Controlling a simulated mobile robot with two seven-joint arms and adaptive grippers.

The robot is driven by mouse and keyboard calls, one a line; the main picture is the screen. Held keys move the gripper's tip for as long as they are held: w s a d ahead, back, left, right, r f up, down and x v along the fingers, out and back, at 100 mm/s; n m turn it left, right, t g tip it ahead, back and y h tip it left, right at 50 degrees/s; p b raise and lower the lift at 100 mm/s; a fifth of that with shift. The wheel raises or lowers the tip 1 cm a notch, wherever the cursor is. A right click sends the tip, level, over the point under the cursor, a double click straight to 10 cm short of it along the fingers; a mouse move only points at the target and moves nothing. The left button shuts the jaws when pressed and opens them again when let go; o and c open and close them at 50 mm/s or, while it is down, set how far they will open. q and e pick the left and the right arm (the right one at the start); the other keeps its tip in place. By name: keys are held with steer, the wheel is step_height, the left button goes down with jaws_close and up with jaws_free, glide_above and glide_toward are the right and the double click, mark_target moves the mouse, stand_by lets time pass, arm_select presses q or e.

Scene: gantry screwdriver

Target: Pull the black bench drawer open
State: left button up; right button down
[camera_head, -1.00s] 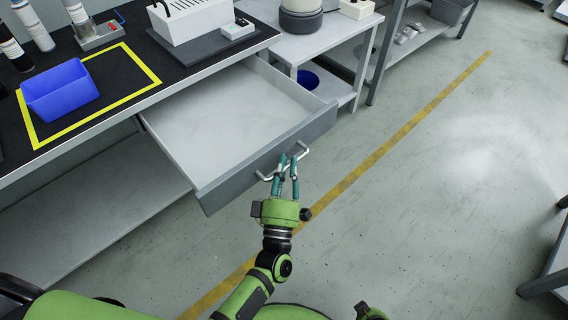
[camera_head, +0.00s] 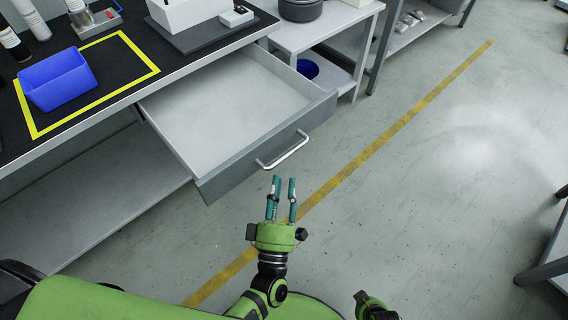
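The bench drawer (camera_head: 252,161) stands pulled well out from under the bench top. Its front is dark grey rather than black, its inside is pale and empty. A light metal bar handle (camera_head: 283,150) sits on the front. My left gripper (camera_head: 282,182) is just in front of the handle, apart from it, with its two teal fingers spread and nothing between them. Of my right arm, a green and black part (camera_head: 372,306) shows at the bottom edge; whether its fingers are open cannot be seen.
The bench (camera_head: 120,70) carries a blue bin (camera_head: 57,80) inside a yellow outline and a white block (camera_head: 186,12). A grey side table (camera_head: 318,38) stands right of the drawer.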

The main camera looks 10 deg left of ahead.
arm_select(q)
steer(key=shift+v, duration=2.3)
arm_select(e)
steer(key=shift+w, duration=0.1)
